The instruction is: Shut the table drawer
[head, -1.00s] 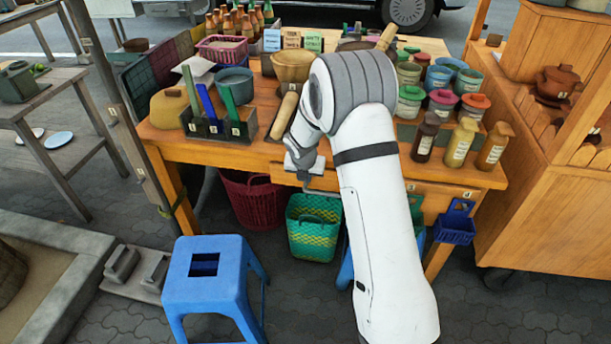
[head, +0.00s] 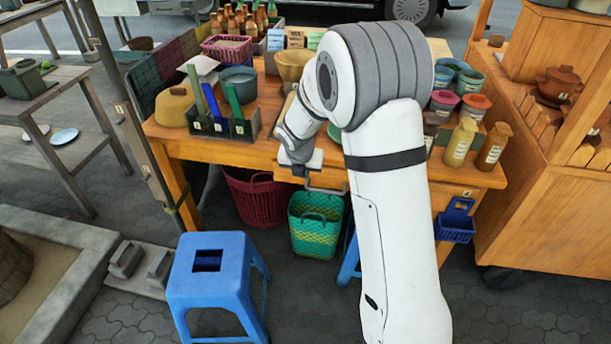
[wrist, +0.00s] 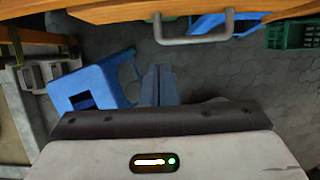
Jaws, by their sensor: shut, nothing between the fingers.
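The table drawer (wrist: 190,10) shows in the wrist view as a wooden front along the top edge, with a grey bar handle (wrist: 195,40) standing out from it. In the head view the handle (head: 328,190) shows below the table's front edge, partly behind my arm. How far the drawer stands out is hard to tell. My gripper (wrist: 158,72) is shut and empty. Its fingertips point toward the drawer front, a little left of the handle and apart from it in the wrist picture.
The wooden table (head: 215,153) carries jars, bottles and bowls. A green basket (head: 316,230) and a dark red basket (head: 257,200) stand under it. A blue stool (head: 212,270) stands in front, left of my arm. A wooden cart (head: 530,200) is at the right.

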